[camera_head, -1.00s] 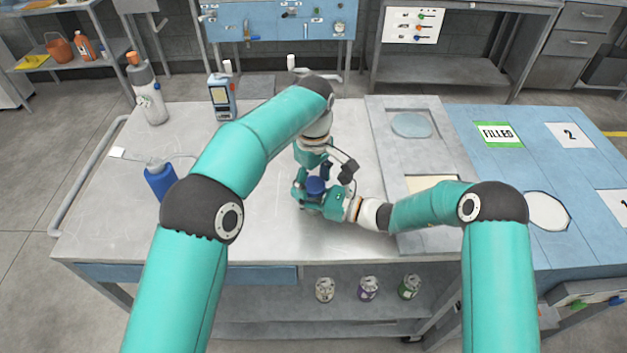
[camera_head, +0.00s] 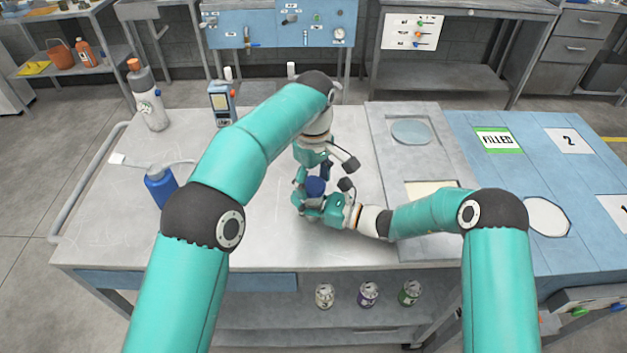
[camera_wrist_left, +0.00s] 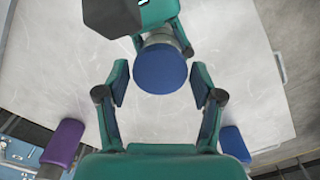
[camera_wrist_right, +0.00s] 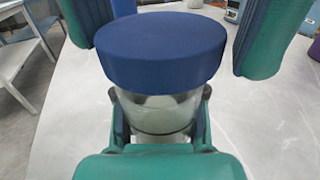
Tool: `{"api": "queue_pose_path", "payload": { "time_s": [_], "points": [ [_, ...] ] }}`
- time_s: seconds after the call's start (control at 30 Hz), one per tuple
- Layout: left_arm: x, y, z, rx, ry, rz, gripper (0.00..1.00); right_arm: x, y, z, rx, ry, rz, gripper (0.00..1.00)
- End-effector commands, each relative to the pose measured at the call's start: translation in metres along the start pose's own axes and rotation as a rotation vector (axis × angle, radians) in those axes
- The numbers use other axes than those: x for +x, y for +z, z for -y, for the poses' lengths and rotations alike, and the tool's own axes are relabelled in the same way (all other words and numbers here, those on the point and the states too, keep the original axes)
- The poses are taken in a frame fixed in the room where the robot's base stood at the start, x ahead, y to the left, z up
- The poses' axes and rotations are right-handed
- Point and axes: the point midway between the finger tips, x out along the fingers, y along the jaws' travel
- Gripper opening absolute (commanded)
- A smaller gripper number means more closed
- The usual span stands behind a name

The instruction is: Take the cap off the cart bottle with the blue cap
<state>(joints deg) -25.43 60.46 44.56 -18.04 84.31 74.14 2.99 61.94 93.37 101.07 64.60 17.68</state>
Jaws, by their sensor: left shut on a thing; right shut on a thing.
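The bottle with the blue cap (camera_head: 316,187) stands over the metal cart top, near its middle. The right wrist view shows the wide blue cap (camera_wrist_right: 160,50) on or just over a clear bottle body (camera_wrist_right: 160,115). My right gripper (camera_head: 322,207) is shut on this body below the cap. My left gripper (camera_head: 318,176) reaches in from above, its fingers on opposite sides of the cap and shut on it. In the left wrist view the round cap top (camera_wrist_left: 160,70) lies between the fingertips. Whether the cap is loose on the neck cannot be told.
A blue squeeze bottle (camera_head: 160,187) and a white bottle with an orange top (camera_head: 148,98) stand on the left of the cart top (camera_head: 110,225). A grey tray panel (camera_head: 385,155) lies right. Several cans sit on the shelf below.

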Motion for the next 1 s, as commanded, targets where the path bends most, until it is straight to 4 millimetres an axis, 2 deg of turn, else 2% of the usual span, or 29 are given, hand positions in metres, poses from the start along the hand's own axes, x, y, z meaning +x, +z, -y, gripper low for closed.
{"api": "queue_pose_path", "payload": {
  "time_s": [0.33,0.63,0.67,0.7,0.9,1.0],
  "points": [
    [-0.034,0.0,-0.001,-0.001,0.002,-0.001,0.25,0.0,0.0,0.001,0.0,-0.002,-0.001,0.0],
    [-0.039,0.0,0.0,0.0,-0.001,0.0,0.25,0.0,0.0,0.001,0.0,-0.001,-0.001,0.0],
    [-0.039,0.0,0.0,0.0,0.0,0.0,0.25,0.0,0.0,0.001,0.0,-0.001,-0.001,0.31],
    [-0.039,0.0,0.0,0.0,0.0,0.0,0.25,0.0,0.0,0.001,0.0,-0.001,-0.001,0.38],
    [-0.039,0.0,0.0,0.0,0.0,0.0,0.25,0.0,0.0,0.0,0.0,-0.001,0.0,0.7],
    [-0.039,0.0,0.0,0.0,0.0,0.0,0.25,0.0,0.0,0.0,0.0,-0.001,0.0,0.7]
  ]
}}
